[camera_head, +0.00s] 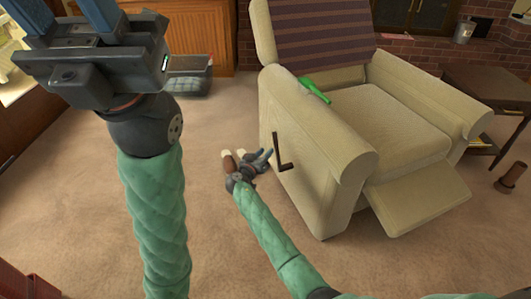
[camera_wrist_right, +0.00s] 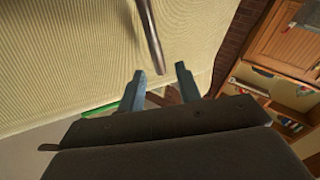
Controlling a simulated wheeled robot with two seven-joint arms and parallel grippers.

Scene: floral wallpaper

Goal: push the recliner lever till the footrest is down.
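The cream recliner (camera_head: 335,140) stands right of centre in the head view, its footrest (camera_head: 420,200) sticking out at a slant from the front. The dark L-shaped lever (camera_head: 279,150) is on the side of the recliner facing me. My right gripper (camera_head: 265,157) is low beside that side, close to the lever. In the right wrist view the lever's end (camera_wrist_right: 155,50) hangs just beyond and between the open fingers (camera_wrist_right: 159,72); contact cannot be told. My left gripper (camera_head: 70,12) is raised at the upper left, fingers apart and empty, tips cut off by the frame.
A dark wooden side table (camera_head: 485,85) stands right of the recliner, with a small brown object (camera_head: 511,178) on the floor. A wooden cabinet (camera_head: 195,35) is at the back.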

